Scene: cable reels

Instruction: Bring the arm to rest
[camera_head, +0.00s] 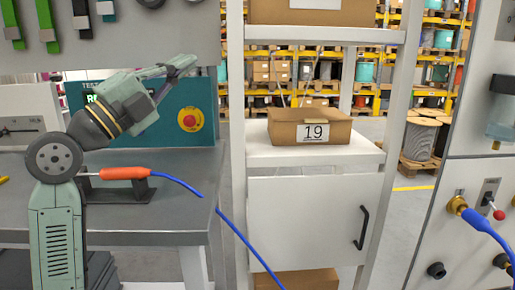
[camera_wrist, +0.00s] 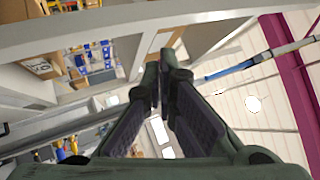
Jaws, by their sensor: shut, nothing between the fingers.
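My gripper (camera_head: 184,64) is at the end of my folded arm, raised in front of the grey panel, above the bench and left of the shelf rack. In the wrist view its two dark fingers (camera_wrist: 160,72) come together at the tips with nothing between them. The fingers point upward in that view, toward shelving and the ceiling. My gripper touches nothing that I can see.
An orange-handled tool (camera_head: 124,173) with a blue cable lies in a holder on the grey bench (camera_head: 180,190). Behind stands a teal test box (camera_head: 200,95) with a red button. Right are the shelf rack (camera_head: 262,153), the box marked 19 (camera_head: 290,129) and a grey panel with fittings.

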